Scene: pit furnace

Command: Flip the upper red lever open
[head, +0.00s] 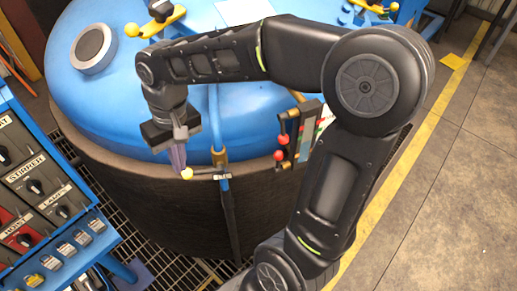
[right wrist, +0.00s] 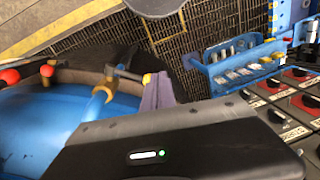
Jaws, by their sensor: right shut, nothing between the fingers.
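Two red ball-ended levers sit on the side panel of the blue vessel in the head view. The upper red lever (head: 283,140) is just above the lower red lever (head: 281,155). Red balls (right wrist: 9,76) also show at the left edge of the right wrist view, but I cannot tell which lever each is. My right gripper (head: 182,168) is shut and empty, pointing down, well left of the levers. Its fingers (right wrist: 158,91) are beside a yellow knob (head: 187,173); I cannot tell whether they touch. My left gripper is out of view.
The domed blue vessel (head: 115,115) stands in a dark round casing (head: 150,205). A brass clamp (head: 220,157) lies between my right gripper and the levers. A blue control console (head: 95,215) with knobs stands at left. Open floor (head: 445,190) is at right.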

